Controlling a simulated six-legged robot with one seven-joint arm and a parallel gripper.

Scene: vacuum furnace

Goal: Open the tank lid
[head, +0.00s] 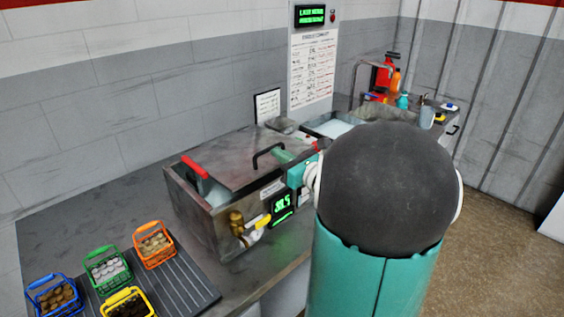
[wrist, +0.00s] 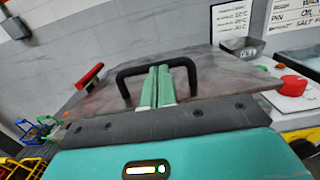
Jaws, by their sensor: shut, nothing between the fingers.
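The metal tank (head: 233,222) stands on the counter with a digital display and a brass tap on its front. Its grey lid (head: 222,151) lies over the top, and a gap at the left shows a pale inside. The lid (wrist: 212,85) also shows in the wrist view. A black arched handle (head: 258,153) stands on it; in the wrist view the handle (wrist: 123,83) rises either side of my fingers. My gripper (wrist: 157,68) is shut and empty, its green fingertips overlapping the handle's middle. I cannot tell whether they touch it. My arm hides the tank's right side.
A red grip (head: 194,165) sits at the tank's left. Several coloured baskets (head: 105,268) of small parts stand on the counter at the front left. A basin (head: 330,127), bottles and a mug (head: 427,117) are behind to the right.

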